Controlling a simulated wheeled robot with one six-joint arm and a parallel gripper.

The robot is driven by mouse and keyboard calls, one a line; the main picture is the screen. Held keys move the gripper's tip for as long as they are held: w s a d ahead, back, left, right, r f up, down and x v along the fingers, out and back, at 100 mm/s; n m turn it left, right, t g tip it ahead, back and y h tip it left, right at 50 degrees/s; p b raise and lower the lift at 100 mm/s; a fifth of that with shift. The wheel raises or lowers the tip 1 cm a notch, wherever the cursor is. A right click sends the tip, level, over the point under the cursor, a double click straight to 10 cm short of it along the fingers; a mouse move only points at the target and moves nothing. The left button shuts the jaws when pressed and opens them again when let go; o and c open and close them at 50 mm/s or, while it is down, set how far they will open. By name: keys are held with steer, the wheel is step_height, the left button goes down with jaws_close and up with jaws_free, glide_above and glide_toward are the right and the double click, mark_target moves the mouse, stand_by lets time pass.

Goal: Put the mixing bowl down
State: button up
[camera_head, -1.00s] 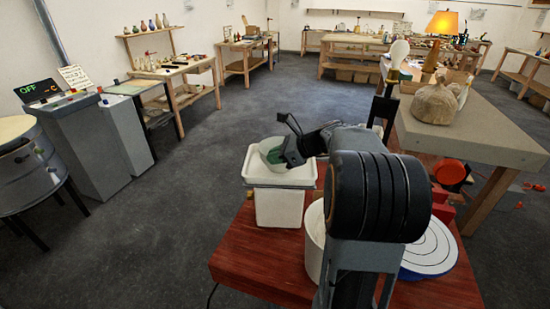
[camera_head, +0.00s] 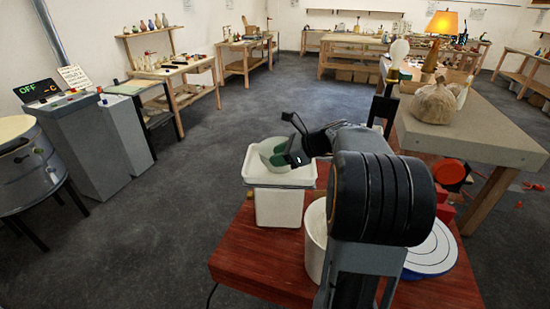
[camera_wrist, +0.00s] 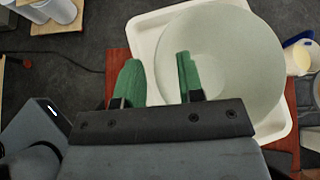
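The pale mixing bowl (camera_head: 268,146) is at the top of a white square bin (camera_head: 278,207), seeming to lean; whether it rests on the bin is hard to tell. My gripper (camera_head: 276,154) is at the bowl's near right side. In the wrist view the round bowl (camera_wrist: 235,50) lies over the bin's white rim (camera_wrist: 142,32). My gripper's green fingers (camera_wrist: 160,82) stand apart, one outside the bowl's rim and one over its inside. A gap shows between them, so the gripper looks open around the bowl's edge.
The bin stands on a red wooden table (camera_head: 247,255). A white bucket (camera_head: 316,240) and a white-and-blue disc (camera_head: 432,250) are close by. A grey-topped bench (camera_head: 480,135) with a wrapped bag (camera_head: 435,104) stands at right.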

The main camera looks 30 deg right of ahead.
steer(key=v, duration=1)
steer(key=s+a+f+n+g+h, duration=0.2)
steer(key=s+a+f+n+h, duration=0.2)
steer(key=a+n, duration=0.5)
steer(key=s+a+f+n+g+h, duration=0.2)
steer(key=s+a+f+n, duration=0.6)
steer(key=n, duration=0.8)
steer(key=shift+s+a+n+h, duration=0.3)
steer(key=shift+s+a+h, duration=0.2)
steer(key=shift+a+h, duration=0.55)
steer(key=shift+d, duration=0.15)
